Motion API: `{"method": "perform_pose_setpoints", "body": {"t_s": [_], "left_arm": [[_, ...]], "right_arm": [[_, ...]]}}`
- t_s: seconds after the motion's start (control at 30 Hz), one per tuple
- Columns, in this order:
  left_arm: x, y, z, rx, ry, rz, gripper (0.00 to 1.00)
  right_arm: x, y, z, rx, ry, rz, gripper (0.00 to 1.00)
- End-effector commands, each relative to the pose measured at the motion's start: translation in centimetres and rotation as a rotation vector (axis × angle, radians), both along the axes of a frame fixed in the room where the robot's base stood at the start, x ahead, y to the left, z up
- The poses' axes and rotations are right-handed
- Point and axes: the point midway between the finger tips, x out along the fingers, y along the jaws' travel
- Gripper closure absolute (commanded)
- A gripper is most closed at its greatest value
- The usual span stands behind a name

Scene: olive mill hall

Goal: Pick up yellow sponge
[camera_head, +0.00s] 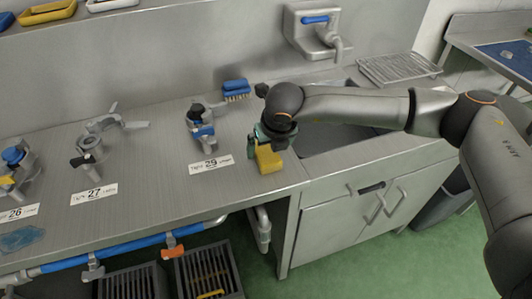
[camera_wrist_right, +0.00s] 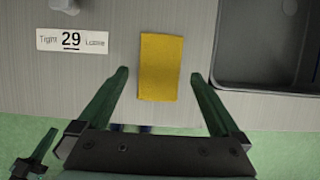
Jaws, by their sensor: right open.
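The yellow sponge (camera_head: 268,159) lies on the steel counter near its front edge, left of the sink. In the right wrist view the sponge (camera_wrist_right: 161,68) is a flat yellow rectangle with its long side running away from me. My right gripper (camera_head: 262,140) is above the sponge and hides part of it in the head view. In the right wrist view the open fingers (camera_wrist_right: 158,75) stand on either side of the sponge, with a gap on each side and nothing held.
A label 29 (camera_head: 211,164) and a valve fitting (camera_head: 201,128) are left of the sponge. A blue brush (camera_head: 236,90) lies behind. The sink basin (camera_wrist_right: 268,48) is to the right. Dark crates (camera_head: 208,272) stand below the counter.

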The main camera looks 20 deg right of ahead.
Motion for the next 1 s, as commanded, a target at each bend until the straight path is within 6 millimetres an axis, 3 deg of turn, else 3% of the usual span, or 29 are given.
{"method": "perform_pose_setpoints", "body": {"t_s": [0.2,0.47,1.0], "left_arm": [[0.0,0.0,0.6,0.0,0.001,0.0,1.0],[0.0,0.0,0.5,0.0,0.001,0.0,1.0],[-0.1,0.0,0.5,-0.001,0.001,0.001,1.0]], "right_arm": [[1.0,0.1,-2.5,0.0,0.001,-0.001,0.0],[1.1,0.1,-2.9,0.0,0.0,0.0,0.0],[1.1,0.1,-2.8,0.0,0.0,-0.001,0.6]]}}
